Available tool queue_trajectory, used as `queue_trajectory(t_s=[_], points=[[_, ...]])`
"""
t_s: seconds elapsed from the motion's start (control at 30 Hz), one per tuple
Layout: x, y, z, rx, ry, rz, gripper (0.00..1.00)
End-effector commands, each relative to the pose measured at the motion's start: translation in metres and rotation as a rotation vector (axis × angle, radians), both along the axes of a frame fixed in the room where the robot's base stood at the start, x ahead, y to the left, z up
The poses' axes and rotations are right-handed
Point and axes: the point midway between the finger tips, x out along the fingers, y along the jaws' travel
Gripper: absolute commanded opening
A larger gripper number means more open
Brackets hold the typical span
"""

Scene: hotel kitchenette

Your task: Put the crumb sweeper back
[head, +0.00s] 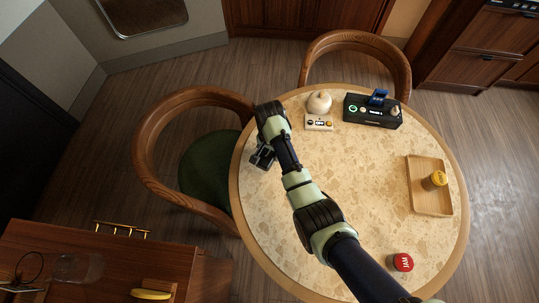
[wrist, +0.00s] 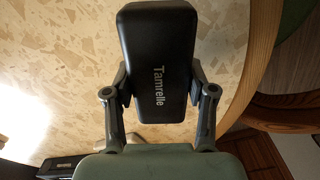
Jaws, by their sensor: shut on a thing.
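My gripper (head: 262,157) is at the left edge of the round table, pointing down. In the wrist view my gripper (wrist: 160,88) is shut on a black, rounded block lettered "Tamrelle", which I take to be the crumb sweeper (wrist: 158,50). One finger presses each long side of it. The stone-patterned tabletop shows behind it, near the wooden rim; I cannot tell whether it touches the table. In the head view my arm and gripper mostly hide it.
On the round table (head: 300,220) stand a black device (head: 360,112), a white panel with knobs (head: 319,124), a pale round object (head: 319,101), a wooden tray (head: 428,200) with a yellow-lidded jar (head: 435,180), and a red-lidded jam jar (head: 402,262). Chairs (head: 160,105) stand left and behind.

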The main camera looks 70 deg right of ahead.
Motion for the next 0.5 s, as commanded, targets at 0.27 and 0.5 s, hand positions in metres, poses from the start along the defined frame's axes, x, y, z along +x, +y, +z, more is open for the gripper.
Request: queue_trajectory(t_s=[0.27,0.5], points=[[0.0001,-0.0001,-0.0195,0.0,0.0,0.0,0.23],[0.0,0.0,-0.0227,0.0,0.0,0.0,0.64]])
